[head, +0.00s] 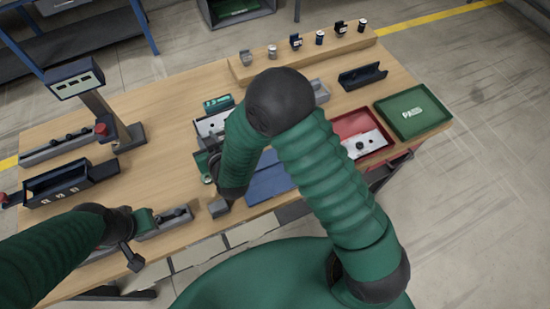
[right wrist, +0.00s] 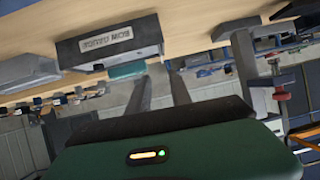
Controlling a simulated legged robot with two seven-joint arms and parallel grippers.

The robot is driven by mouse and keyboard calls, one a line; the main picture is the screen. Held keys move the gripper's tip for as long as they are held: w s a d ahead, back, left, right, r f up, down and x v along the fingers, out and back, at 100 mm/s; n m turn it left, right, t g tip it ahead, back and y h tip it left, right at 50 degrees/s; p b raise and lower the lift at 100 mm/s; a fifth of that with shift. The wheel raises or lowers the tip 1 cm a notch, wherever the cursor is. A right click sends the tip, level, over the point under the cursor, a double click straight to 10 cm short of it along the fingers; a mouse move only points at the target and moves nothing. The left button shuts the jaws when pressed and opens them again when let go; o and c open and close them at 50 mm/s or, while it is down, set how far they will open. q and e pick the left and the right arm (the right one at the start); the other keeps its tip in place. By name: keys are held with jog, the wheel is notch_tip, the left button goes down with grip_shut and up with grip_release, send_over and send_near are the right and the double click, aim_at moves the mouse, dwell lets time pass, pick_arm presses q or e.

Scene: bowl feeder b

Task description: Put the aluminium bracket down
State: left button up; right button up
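A silver plate with dark holes (head: 213,123), which looks like an aluminium bracket, sits at the fixture just left of my right forearm in the head view. Another pale plate with a dark round spot (head: 361,142) lies in the red tray (head: 388,151). My right gripper is mostly hidden behind my arm in the head view. In the right wrist view its two fingers (right wrist: 158,72) stand apart with nothing visible between them, close to the bench. My left gripper (head: 130,257) is low at the bench's front left; its fingers are too small to judge.
A grey labelled gauge block (right wrist: 110,43) stands beside the fingers. A green tray (head: 414,112), a dark holder (head: 362,77) and a blue mat (head: 268,180) are on the bench. A shelf with small parts (head: 305,54) runs along the back. Bare wood (head: 165,105) lies left of the fixture.

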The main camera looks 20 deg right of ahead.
jog(key=s+d+r+g, duration=0.2)
jog(key=s+d+g, duration=0.3)
jog(key=s+d, duration=0.3)
jog(key=s+d+r+g+h, duration=0.1)
jog(key=s+d+r+g, duration=0.2)
jog(key=s+d, duration=0.6)
jog(key=shift+s+r+m+g, duration=0.25)
jog(key=shift+s+g, duration=0.75)
jog(key=shift+s, duration=1.45)
jog(key=shift+w+d+f, duration=0.1)
jog(key=shift+d+f, duration=0.1)
jog(key=shift+d, duration=0.15)
jog(key=shift+a, duration=0.2)
jog(key=shift+d, duration=0.1)
jog(key=shift+o, duration=0.4)
jog(key=shift+r, duration=0.1)
